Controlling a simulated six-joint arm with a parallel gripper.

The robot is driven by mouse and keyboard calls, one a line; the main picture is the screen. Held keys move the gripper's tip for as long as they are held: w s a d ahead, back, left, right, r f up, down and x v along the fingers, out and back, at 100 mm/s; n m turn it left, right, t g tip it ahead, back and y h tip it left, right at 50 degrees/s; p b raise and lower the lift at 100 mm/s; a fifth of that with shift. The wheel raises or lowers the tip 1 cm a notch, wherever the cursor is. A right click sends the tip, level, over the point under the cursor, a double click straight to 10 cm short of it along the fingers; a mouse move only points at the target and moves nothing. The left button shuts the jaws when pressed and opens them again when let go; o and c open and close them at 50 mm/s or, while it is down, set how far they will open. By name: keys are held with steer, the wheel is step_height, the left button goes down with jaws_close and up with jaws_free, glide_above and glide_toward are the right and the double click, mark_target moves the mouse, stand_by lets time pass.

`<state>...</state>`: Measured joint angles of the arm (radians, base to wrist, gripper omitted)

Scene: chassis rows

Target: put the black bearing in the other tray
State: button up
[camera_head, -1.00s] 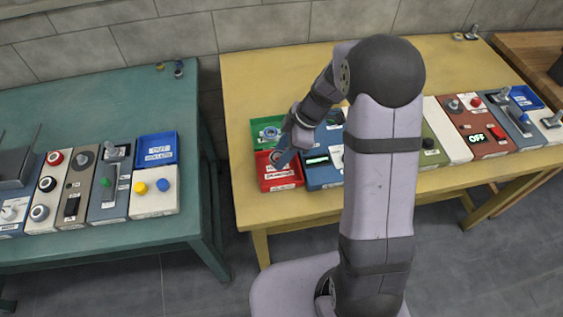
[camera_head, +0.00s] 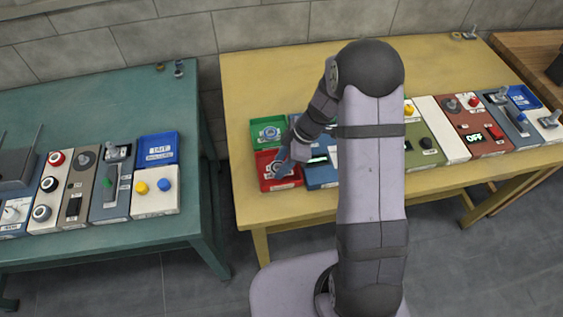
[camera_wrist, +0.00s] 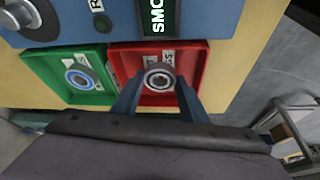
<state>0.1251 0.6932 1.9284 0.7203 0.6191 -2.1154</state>
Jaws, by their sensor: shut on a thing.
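The black bearing (camera_wrist: 160,78), a dark ring with a pale inner ring, is at the red tray (camera_wrist: 200,54). My gripper (camera_wrist: 158,86) is shut on it, one blue finger on each side. I cannot tell whether the bearing touches the tray floor. The green tray (camera_wrist: 35,67) adjoins the red one and holds a blue-ringed bearing (camera_wrist: 81,78). In the head view, my gripper (camera_head: 281,168) reaches down into the red tray (camera_head: 267,184), with the green tray (camera_head: 255,144) just behind it.
A blue panel (camera_head: 321,177) stands right beside the red tray, and more control panels run along the yellow table (camera_head: 290,80). The teal table (camera_head: 80,110) at left carries a blue tray (camera_head: 158,137) and other panels. The yellow table is clear behind the trays.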

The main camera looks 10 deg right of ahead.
steer(key=shift+f, duration=0.15)
steer(key=o, duration=1.1)
steer(key=shift+r, duration=0.25)
steer(key=b+v, duration=0.3)
steer(key=v, duration=0.9)
steer(key=shift+a, duration=0.1)
steer(key=shift+s, duration=0.2)
steer(key=shift+s+f+m+g+h, duration=0.15)
steer(key=shift+s+f+m+h, duration=0.45)
steer(key=shift+s+m, duration=2.25)
steer(key=shift+s+f+m+g+h, duration=0.1)
steer(key=shift+s+f+m+h, duration=0.55)
steer(key=shift+s+m, duration=2.15)
steer(key=shift+s+f+m+g+h, duration=0.15)
steer(key=shift+s+m+h, duration=0.9)
steer(key=shift+s+m, duration=1.8)
